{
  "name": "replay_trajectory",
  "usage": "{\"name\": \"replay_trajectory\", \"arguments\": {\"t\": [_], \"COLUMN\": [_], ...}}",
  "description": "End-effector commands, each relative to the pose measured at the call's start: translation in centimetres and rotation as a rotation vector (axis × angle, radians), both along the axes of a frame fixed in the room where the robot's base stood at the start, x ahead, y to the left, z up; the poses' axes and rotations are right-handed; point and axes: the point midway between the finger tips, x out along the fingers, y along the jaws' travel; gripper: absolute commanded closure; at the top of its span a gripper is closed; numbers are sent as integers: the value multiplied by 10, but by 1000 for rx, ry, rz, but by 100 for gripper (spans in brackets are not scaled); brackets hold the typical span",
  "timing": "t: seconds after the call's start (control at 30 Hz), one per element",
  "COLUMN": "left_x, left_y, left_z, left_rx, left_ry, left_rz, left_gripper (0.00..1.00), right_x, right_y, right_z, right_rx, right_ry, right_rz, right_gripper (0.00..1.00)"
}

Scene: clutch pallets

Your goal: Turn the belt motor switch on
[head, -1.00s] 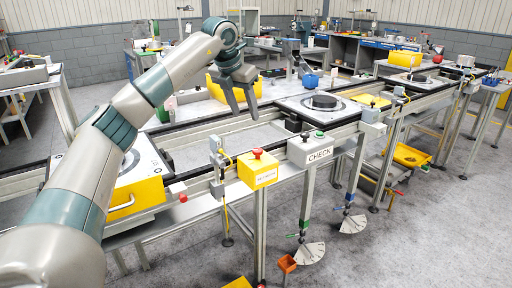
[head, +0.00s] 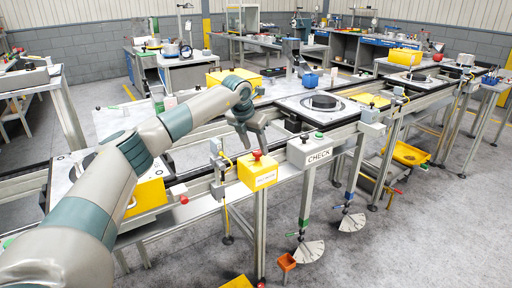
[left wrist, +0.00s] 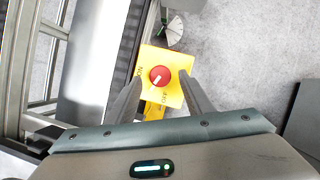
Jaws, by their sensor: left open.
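The belt motor switch is a red round knob (left wrist: 160,76) with a white pointer mark on a yellow box (left wrist: 174,92). In the left wrist view the mark points to the lower left, between the ON lettering at the left and the OFF lettering below. In the head view the yellow box (head: 258,176) hangs on the front rail with the red knob (head: 257,154) on top. My left gripper (head: 254,146) is open just above the knob. In the left wrist view its fingers (left wrist: 160,80) are on either side of the knob; contact cannot be told. My right gripper is not in view.
A grey CHECK box (head: 311,153) with a green button is to the right of the yellow box. A grey sensor post (head: 217,168) stands close at its left. The conveyor (head: 196,134) runs behind, carrying pallets.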

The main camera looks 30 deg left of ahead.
Motion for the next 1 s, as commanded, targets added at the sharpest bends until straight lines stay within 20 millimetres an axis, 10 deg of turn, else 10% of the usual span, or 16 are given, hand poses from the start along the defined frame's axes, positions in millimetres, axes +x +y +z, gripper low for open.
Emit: {"name": "replay_trajectory", "arguments": {"t": [0.53,0.7,1.0], "left_x": [7,7,6], "left_y": [0,0,0], "left_z": [-17,-16,-16], "left_rx": [0,0,0], "left_ry": [0,0,0], "left_rz": [0,0,-11], "left_gripper": [53,91,93], "right_x": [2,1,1], "right_y": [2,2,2], "right_z": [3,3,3], "right_rx": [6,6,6], "right_ry": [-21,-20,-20], "right_rz": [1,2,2], "right_gripper": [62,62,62]}}
